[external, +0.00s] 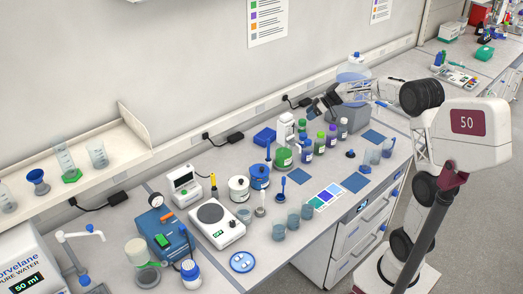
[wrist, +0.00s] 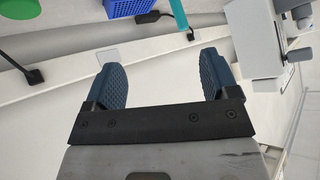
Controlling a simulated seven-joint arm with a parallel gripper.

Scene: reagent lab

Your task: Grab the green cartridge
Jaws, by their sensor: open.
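I cannot tell for sure which thing is the green cartridge. Green candidates in the external view are a squat green-topped container (external: 284,158) and a slim bottle with a green cap (external: 333,131) in the bottle row. In the wrist view a round green thing (wrist: 17,9) is cut off at the top left corner; I cannot tell what it is. My gripper (external: 316,107) is above the back of the bench, behind the bottle row. In the wrist view its two dark ribbed fingers (wrist: 160,82) are wide apart, with nothing between them.
A blue basket (wrist: 131,7) and a teal rod (wrist: 179,13) show in the wrist view. A grey and white device (wrist: 262,38) stands at its right. In the external view, a purple-capped bottle (external: 320,143) stands close to the green-capped one. Blue mats (external: 355,182) lie at the front.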

